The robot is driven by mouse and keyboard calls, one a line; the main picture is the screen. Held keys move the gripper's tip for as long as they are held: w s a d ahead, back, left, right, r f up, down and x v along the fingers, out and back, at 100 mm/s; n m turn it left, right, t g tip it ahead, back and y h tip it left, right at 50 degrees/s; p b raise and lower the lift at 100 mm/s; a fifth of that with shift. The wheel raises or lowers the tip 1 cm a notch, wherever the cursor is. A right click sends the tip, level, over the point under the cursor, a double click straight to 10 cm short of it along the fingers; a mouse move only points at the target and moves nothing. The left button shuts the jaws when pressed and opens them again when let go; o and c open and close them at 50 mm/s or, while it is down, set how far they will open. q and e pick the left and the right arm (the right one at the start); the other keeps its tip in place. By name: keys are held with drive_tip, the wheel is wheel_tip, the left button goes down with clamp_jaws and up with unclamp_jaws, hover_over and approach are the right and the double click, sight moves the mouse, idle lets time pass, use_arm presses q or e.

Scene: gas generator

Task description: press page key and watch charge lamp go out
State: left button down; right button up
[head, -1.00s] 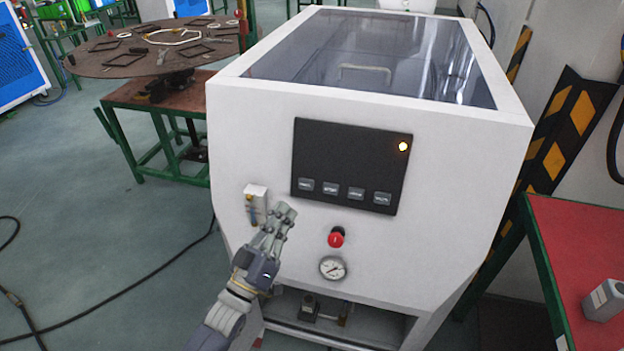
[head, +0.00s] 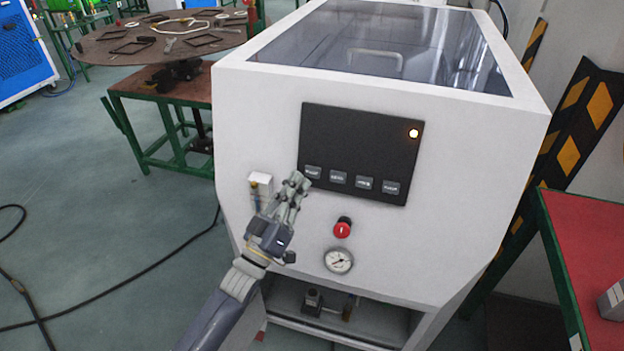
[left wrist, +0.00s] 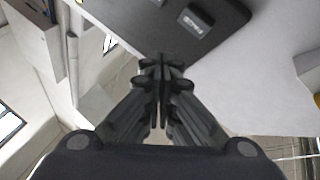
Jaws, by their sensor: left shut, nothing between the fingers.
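The black control panel (head: 360,140) is on the front of the white machine, with a row of several grey keys along its bottom. The charge lamp (head: 413,133) at its upper right glows warm white. The leftmost key (head: 313,172) is just right of my left fingertips; key labels are too small to read surely, so I cannot tell which is the page key. My left gripper (head: 297,179) is shut and empty, at the panel's lower left corner. In the left wrist view, one key (left wrist: 196,20) shows beyond the shut fingers (left wrist: 163,68); no contact is visible. My right gripper is out of view.
A red knob (head: 342,228) and a gauge (head: 339,260) are below the panel. A small white box (head: 260,185) is on the machine's front, left of my fingers. A red-topped table (head: 595,240) stands at right, a round table (head: 150,40) at back left.

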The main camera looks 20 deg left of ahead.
sight(313, 172)
use_arm(q)
drive_tip(key=shift+w+f+b, duration=0.3)
drive_tip(key=shift+w+b, duration=0.15)
drive_tip(key=shift+w, duration=0.5)
drive_tip(key=shift+w+f+b, duration=0.25)
drive_tip(key=shift+w+b, duration=0.15)
drive_tip(key=shift+w, duration=0.55)
drive_tip(key=shift+w, duration=0.1)
drive_tip(key=shift+w+f, duration=0.15)
drive_tip(key=shift+w, duration=0.15)
drive_tip(key=shift+w+d+f+b, duration=0.1)
drive_tip(key=shift+w+b, duration=0.3)
drive_tip(key=shift+b, duration=0.15)
idle(0.4)
drive_tip(key=shift+s, duration=0.1)
idle(0.3)
drive_tip(key=shift+s+r+p, duration=0.25)
drive_tip(key=shift+s+p, duration=0.45)
drive_tip(key=shift+s, duration=0.05)
